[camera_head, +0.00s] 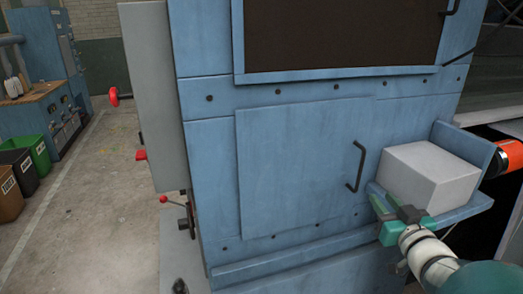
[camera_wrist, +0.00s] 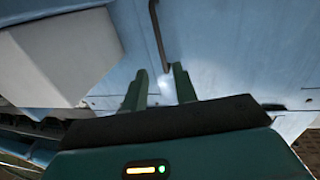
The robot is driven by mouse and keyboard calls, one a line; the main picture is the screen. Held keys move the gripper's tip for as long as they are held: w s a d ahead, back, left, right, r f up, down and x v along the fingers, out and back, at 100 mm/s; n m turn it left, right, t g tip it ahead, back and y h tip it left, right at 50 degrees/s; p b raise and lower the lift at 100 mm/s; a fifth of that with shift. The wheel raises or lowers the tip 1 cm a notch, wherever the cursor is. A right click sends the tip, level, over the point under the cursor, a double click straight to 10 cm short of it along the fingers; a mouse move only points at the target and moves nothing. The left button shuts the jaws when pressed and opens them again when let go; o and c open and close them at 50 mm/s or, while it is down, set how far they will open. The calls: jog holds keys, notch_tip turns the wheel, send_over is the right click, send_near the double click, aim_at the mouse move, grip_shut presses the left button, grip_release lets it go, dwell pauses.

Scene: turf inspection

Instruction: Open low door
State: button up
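The low door (camera_head: 295,160) is a flat blue panel on the lower front of the blue cabinet, and it looks shut. Its black bar handle (camera_head: 357,167) stands upright near the door's right edge. In the wrist view the handle (camera_wrist: 160,35) runs down from the top edge, beyond the gap between my fingertips. My gripper (camera_head: 388,205) is below and to the right of the handle, by the front of the blue shelf. In the wrist view my two green fingers (camera_wrist: 160,85) are apart with nothing between them. The handle appears clear of the fingers.
A pale grey block (camera_head: 430,177) sits on the blue side shelf (camera_head: 470,208), close beside my gripper. It also shows in the wrist view (camera_wrist: 65,60). A red-knobbed lever (camera_head: 178,203) juts out left of the door. Open floor (camera_head: 100,220) lies further left, before several bins.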

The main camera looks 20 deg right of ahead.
aim_at(361, 172)
jog(key=x, duration=1.3)
jog(key=shift+w+d, duration=0.1)
jog(key=shift+w, duration=0.2)
grip_shut()
